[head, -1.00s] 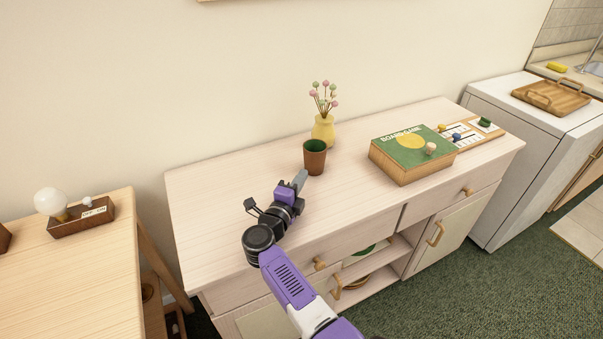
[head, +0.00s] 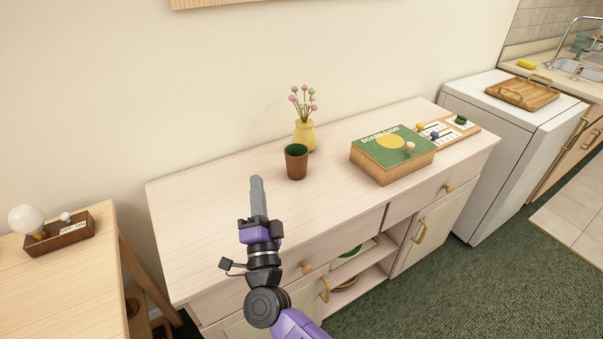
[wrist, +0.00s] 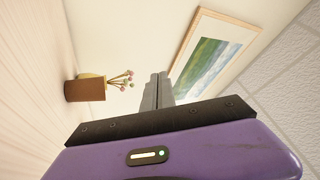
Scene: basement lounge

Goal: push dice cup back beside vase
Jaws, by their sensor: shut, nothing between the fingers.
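The dice cup (head: 296,163), brown with a dark green inside, stands upright on the sideboard top. The yellow vase (head: 305,136) with pink and green ball flowers stands just behind it and slightly right, partly hidden by the cup. My gripper (head: 257,181) is shut and empty, over the sideboard to the left and front of the cup, with a gap between them. In the wrist view the cup (wrist: 88,90) is left of the shut fingers (wrist: 157,88), covering most of the vase (wrist: 104,78).
The sideboard top (head: 205,205) is clear on the left. A wall rises behind.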

